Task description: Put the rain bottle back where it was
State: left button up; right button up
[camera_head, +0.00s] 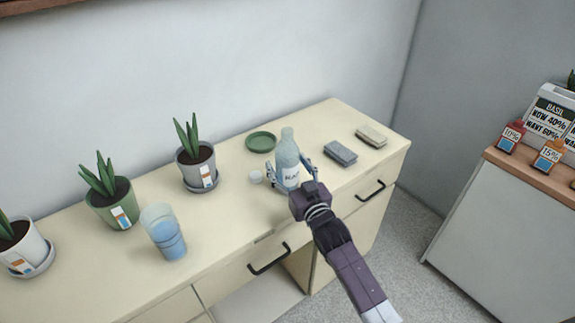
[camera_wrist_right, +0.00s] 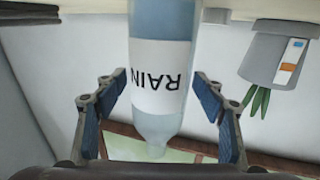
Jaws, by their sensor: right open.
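The rain bottle (camera_head: 287,150) is clear with pale blue liquid and a white label. It stands upright on the cream desk (camera_head: 232,225), towards the right. My right gripper (camera_head: 289,174) is open, with one finger on each side of the bottle. In the right wrist view, which is upside down, the bottle (camera_wrist_right: 165,45) stands between the two blue-padded fingers (camera_wrist_right: 155,103), with a gap visible on each side. A small white cap-like piece (camera_head: 255,177) lies just left of the bottle. My left gripper is not in view.
A green saucer (camera_head: 261,140) lies behind the bottle. A grey block (camera_head: 341,153) and a beige block (camera_head: 372,136) lie to its right. A potted plant (camera_head: 196,160) and a tumbler of blue water (camera_head: 165,235) stand to its left. A wall runs behind the desk.

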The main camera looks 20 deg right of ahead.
jog(key=shift+r, duration=0.15)
jog(key=s+d, duration=0.1)
jog(key=s, duration=1.1)
jog(key=shift+b, duration=0.35)
